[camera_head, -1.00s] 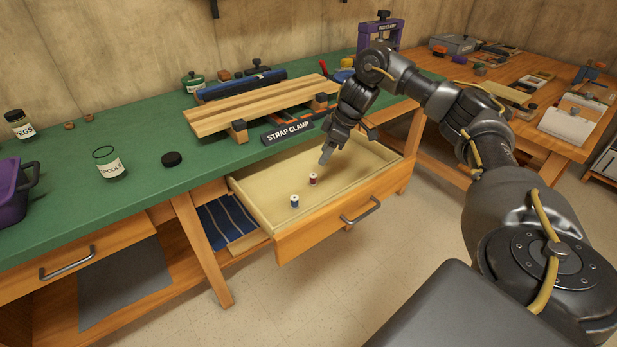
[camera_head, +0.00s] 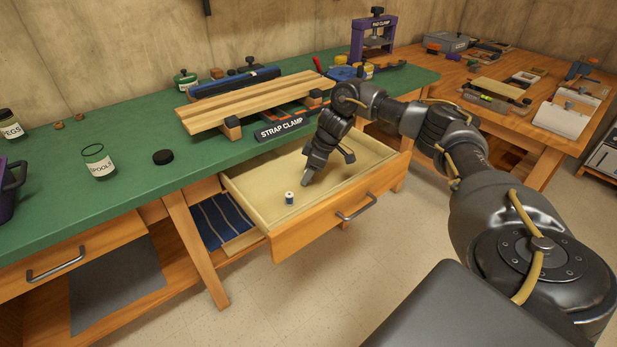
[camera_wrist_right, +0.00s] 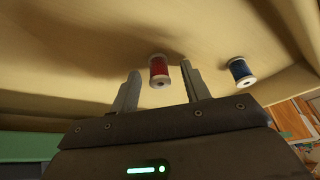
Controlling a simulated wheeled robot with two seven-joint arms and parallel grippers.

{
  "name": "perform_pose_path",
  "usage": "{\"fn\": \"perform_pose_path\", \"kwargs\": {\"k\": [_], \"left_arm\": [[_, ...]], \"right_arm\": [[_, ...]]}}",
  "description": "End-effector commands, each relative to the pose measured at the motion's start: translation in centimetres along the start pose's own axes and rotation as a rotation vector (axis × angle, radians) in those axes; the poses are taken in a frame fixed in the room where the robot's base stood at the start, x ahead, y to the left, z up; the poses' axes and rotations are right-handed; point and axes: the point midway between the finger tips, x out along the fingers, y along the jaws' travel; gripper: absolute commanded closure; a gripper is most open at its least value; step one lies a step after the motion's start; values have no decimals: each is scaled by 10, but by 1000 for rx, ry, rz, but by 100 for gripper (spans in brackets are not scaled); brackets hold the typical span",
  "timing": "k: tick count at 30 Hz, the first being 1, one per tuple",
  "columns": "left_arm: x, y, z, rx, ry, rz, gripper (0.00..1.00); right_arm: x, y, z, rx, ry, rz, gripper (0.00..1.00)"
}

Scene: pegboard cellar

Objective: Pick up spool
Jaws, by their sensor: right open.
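A blue spool (camera_head: 290,198) with white ends stands in the open drawer (camera_head: 345,205). A red spool (camera_wrist_right: 158,70) with white ends shows in the right wrist view, where the blue spool (camera_wrist_right: 241,71) is to its right. In the head view the red spool is hidden behind my right gripper (camera_head: 306,181), which points down into the drawer. In the right wrist view my right gripper (camera_wrist_right: 160,90) is open, its two fingers apart with the red spool just beyond and between their tips. I cannot tell whether they touch it. My left gripper is not in view.
A green workbench top (camera_head: 125,195) lies above the drawer. It carries an open glass jar (camera_head: 98,162), a black lid (camera_head: 163,157) and a strap clamp (camera_head: 280,129) beside wooden boards (camera_head: 250,106). The drawer is otherwise empty. A second bench (camera_head: 550,125) stands at the back right.

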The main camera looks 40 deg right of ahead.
Motion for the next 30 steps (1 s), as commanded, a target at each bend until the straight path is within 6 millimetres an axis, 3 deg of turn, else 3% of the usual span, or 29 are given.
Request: {"fn": "perform_pose_path", "kwargs": {"k": [7, 18, 30], "left_arm": [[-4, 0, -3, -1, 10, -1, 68], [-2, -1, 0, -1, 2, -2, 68], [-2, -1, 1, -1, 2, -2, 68]], "right_arm": [[2, 0, 0, 0, 0, 0, 53], [2, 0, 0, 0, 0, 0, 100], [-6, 0, -4, 0, 1, 1, 100]]}}
